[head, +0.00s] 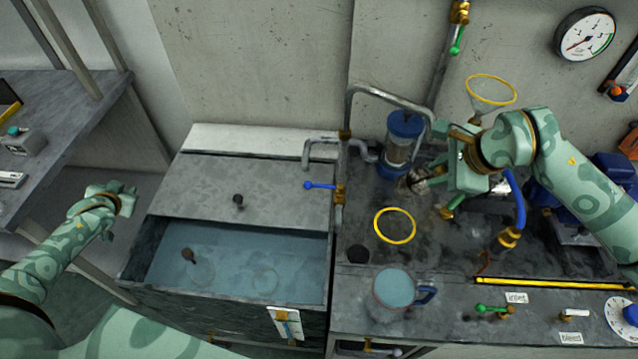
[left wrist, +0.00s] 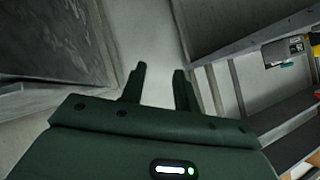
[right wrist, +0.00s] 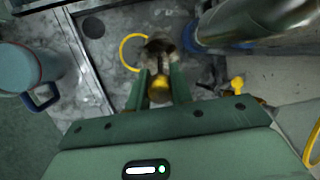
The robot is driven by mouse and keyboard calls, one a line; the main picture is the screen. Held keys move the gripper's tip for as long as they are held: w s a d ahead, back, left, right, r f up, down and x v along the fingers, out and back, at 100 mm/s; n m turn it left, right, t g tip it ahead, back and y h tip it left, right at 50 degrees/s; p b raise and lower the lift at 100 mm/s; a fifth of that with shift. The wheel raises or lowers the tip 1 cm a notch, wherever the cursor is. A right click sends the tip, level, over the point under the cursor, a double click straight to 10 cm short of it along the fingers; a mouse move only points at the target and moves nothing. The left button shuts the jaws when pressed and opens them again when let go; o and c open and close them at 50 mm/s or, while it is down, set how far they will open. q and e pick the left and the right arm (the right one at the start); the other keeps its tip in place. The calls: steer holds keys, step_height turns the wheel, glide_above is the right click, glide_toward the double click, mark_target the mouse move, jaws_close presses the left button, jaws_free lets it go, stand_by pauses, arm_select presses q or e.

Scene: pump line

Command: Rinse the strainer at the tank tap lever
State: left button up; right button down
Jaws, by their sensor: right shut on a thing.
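My right gripper (head: 428,178) is shut on the strainer (head: 416,181), a small dark cylinder held over the bench near the filter housing. In the right wrist view the strainer (right wrist: 158,48) points away from the fingers, with a brass end (right wrist: 159,88) between them; the fingers hide part of it. The blue tap lever (head: 318,185) sticks out left from a brass valve (head: 340,194) at the tank's right edge. A grey spout (head: 306,152) curves down above the tank (head: 235,258), which holds water. My left gripper (head: 130,198) is open and empty, left of the tank.
A yellow ring (head: 376,226) lies on the bench near a jug of water (head: 394,290) with a blue handle. A clear, blue-capped housing (head: 400,140) and pipes (head: 349,105) stand behind. A lid (head: 260,185) covers the tank's back; its front is open.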

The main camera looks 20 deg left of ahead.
arm_select(q)
steer(key=w+d+r+m+t+h, duration=0.1)
steer(key=w+d+r, duration=0.1)
steer(key=w+d, duration=0.1)
steer(key=w+d+r+m+t+h, duration=0.1)
steer(key=w+d+r+t, duration=0.1)
steer(key=w+d, duration=0.2)
steer(key=w+d+r+m+t+h, duration=0.1)
steer(key=w+d+r, duration=0.1)
steer(key=d, duration=0.4)
steer(key=shift+w+r+m+h, duration=0.2)
steer(key=shift+w+m+h, duration=0.1)
steer(key=shift+w, duration=0.35)
steer(key=w+d+r+m+t+h, duration=0.25)
steer(key=d+m+h, duration=0.2)
steer(key=d, duration=0.45)
steer(key=m+g+h, duration=0.8)
steer(key=m+h, duration=0.4)
steer(key=m, duration=0.4)
glide_toward(316, 185)
steer(key=x, duration=1)
steer(key=shift+w+a+f, duration=0.1)
steer(key=shift+w+f, duration=0.15)
steer(key=shift+f, duration=0.15)
steer(key=shift+w+d+f, duration=0.1)
steer(key=shift+w+d, duration=0.1)
steer(key=shift+d, duration=0.15)
steer(key=shift+s+y, duration=0.1)
steer(key=shift+y, duration=0.15)
jaws_close()
